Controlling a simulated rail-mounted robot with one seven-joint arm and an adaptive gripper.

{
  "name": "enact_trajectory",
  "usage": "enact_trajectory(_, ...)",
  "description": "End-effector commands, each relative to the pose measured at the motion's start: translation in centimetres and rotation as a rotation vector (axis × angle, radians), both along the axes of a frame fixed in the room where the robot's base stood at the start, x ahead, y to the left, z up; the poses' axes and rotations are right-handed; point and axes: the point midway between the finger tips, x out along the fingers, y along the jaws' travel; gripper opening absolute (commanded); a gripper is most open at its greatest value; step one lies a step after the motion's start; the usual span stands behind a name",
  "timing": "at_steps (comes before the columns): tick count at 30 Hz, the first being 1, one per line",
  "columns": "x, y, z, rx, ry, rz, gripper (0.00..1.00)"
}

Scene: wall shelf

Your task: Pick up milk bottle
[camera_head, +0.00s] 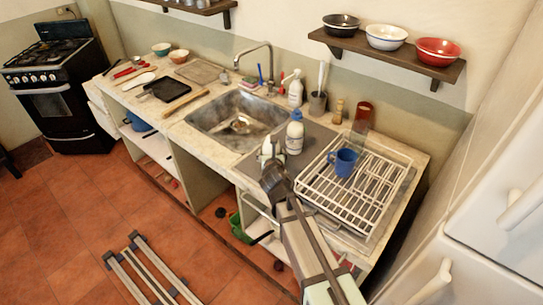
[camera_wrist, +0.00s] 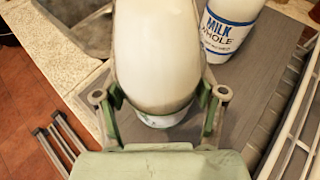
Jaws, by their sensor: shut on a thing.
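A milk bottle (camera_head: 294,135) with a white body and blue cap stands upright on the grey mat right of the sink. Its "MILK WHOLE" label shows in the wrist view (camera_wrist: 228,28), at the upper right. My gripper (camera_head: 271,168) is shut on a different, plain white bottle (camera_wrist: 157,50), just left of the labelled one. In the wrist view the fingers of my gripper (camera_wrist: 160,88) flank this white bottle. No label shows on its visible side, and its lower part is partly hidden. I cannot tell whether it touches the mat.
A white dish rack (camera_head: 350,208) with a blue mug (camera_head: 342,162) stands close on the right. The metal sink (camera_head: 238,122) is on the left. A soap bottle (camera_head: 295,90), a utensil cup (camera_head: 318,104) and a glass (camera_head: 361,118) stand behind. A shelf with bowls (camera_head: 388,52) hangs above.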

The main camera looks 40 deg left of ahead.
Motion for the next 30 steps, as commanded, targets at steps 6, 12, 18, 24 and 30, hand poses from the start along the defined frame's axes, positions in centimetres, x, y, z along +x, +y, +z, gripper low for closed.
enact_trajectory(6,0.0,0.0,1.3,0.002,-0.002,0.001,0.07)
enact_trajectory(12,0.0,0.0,2.8,0.003,-0.001,0.001,0.07)
enact_trajectory(18,0.0,0.0,4.7,0.004,-0.001,0.000,0.07)
enact_trajectory(24,0.0,0.0,6.7,0.002,-0.002,0.000,0.07)
enact_trajectory(30,0.0,0.0,8.7,0.003,-0.002,0.000,0.07)
